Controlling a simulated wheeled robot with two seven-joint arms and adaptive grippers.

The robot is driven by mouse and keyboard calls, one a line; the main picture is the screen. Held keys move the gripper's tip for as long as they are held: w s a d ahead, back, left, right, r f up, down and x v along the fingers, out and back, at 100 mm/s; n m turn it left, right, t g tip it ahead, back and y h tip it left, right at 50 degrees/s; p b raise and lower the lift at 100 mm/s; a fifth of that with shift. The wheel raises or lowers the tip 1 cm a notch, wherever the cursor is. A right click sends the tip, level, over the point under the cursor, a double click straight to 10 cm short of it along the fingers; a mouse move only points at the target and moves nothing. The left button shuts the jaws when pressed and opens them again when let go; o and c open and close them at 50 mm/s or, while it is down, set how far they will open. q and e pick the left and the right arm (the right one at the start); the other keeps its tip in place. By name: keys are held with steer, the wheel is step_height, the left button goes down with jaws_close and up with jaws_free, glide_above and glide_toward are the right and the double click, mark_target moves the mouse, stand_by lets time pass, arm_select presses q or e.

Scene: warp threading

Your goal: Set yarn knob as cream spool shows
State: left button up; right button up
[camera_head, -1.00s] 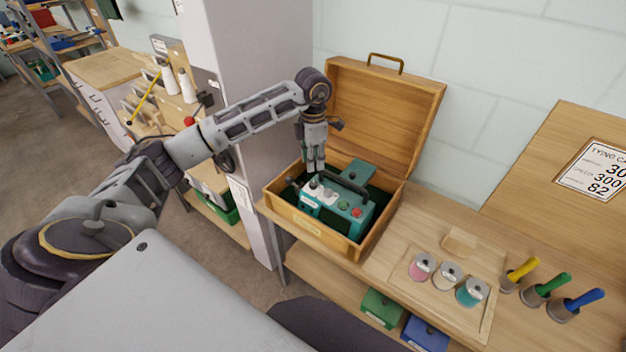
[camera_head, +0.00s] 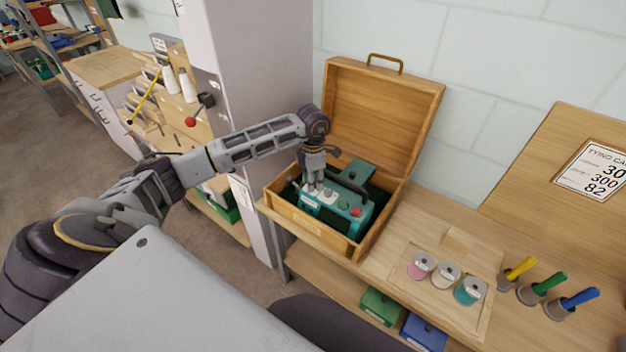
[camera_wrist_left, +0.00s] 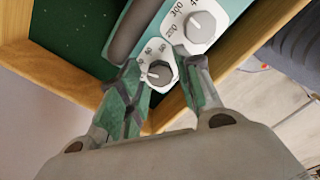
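The teal machine (camera_head: 340,206) sits inside an open wooden case. In the left wrist view, a small grey knob (camera_wrist_left: 160,73) on a white dial plate with numbers shows between my fingertips. A larger knob (camera_wrist_left: 201,26) sits on a plate reading 200 and 300. My left gripper (camera_head: 314,186) is down at the machine's white dial plates; in the left wrist view its fingers (camera_wrist_left: 160,80) are apart, one on each side of the small knob. Contact with it cannot be told. The cream spool (camera_head: 446,275) stands between a pink and a teal spool; its label is unreadable. My right gripper is not in view.
The case's raised lid (camera_head: 385,115) stands behind the machine. A dark handle (camera_head: 345,186) crosses the machine's top. Yellow, green and blue-handled tools (camera_head: 550,288) stand at the right of the bench.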

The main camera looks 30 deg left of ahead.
arm_select(q)
jaws_close()
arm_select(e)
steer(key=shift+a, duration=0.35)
